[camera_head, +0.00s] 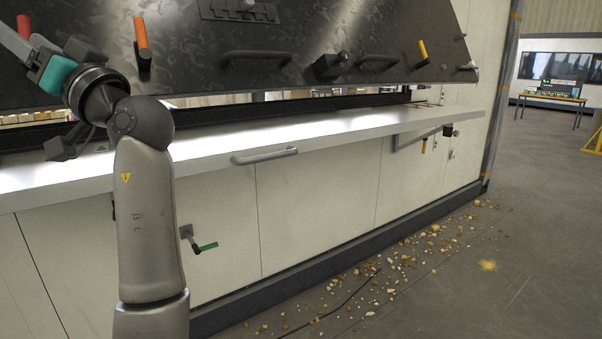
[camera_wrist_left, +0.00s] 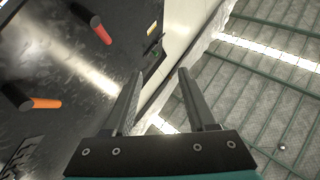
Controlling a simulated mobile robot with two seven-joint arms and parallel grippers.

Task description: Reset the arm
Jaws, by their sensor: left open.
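My left arm (camera_head: 146,210) rises at the left of the head view, bent at the wrist. Its teal-bodied left gripper (camera_wrist_left: 160,73) shows in the wrist view with its two dark fingers apart and nothing between them. In the head view the gripper is at the upper left, in front of the raised dark panel (camera_head: 290,30), and its fingers are partly unclear. In the wrist view a red handle (camera_wrist_left: 101,30) and an orange handle (camera_wrist_left: 46,103) are left of the fingers, apart from them. My right gripper is not in view.
A white counter ledge (camera_head: 330,126) with a grey bar handle (camera_head: 264,156) runs below the panel. A yellow handle (camera_head: 423,50) sticks out at the panel's right. Brown and yellow crumbs (camera_head: 400,262) lie on the floor. Open floor and a distant table (camera_head: 550,98) are at right.

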